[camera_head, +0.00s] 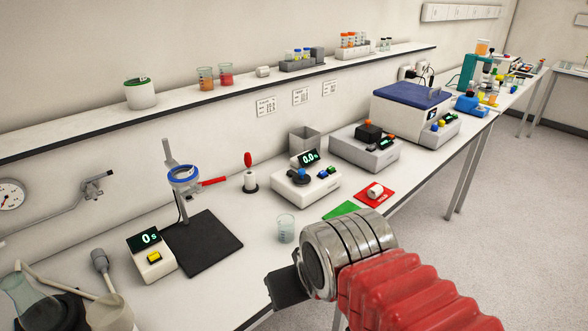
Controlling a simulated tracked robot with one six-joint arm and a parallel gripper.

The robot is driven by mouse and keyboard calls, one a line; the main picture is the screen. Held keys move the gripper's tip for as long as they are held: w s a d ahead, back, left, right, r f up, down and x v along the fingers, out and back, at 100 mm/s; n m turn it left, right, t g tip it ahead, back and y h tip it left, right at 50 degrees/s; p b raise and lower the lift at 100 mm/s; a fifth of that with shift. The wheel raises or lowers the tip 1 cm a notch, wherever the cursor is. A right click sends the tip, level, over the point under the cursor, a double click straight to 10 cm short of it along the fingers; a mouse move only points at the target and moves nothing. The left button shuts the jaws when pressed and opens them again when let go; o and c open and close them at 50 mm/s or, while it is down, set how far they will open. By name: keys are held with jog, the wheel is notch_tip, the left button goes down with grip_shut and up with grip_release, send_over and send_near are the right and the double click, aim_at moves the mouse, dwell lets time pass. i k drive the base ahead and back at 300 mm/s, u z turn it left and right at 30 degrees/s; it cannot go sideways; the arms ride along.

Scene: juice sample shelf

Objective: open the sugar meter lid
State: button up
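The nearer meter (310,193) has a display reading 0.0, a round blue-topped part (301,174) and small buttons. The farther meter (372,159) has a black block (369,132) with an orange top, seated on its casing. My gripper (287,288) shows only as a dark part beyond my metal wrist, at the bench's front edge. It is apart from both meters, and its fingers cannot be made out.
A glass beaker (286,229) stands near my gripper. Green (343,209) and red (389,203) mats lie in front of the meters, with a white cylinder (375,191) on the red one. A ring stand (180,174) is left, and a blue-lidded box (411,96) right. A shelf (232,91) runs above.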

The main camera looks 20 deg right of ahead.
aim_at(300, 178)
jog(key=z, duration=0.05)
jog(key=i, duration=1)
jog(key=u, duration=0.05)
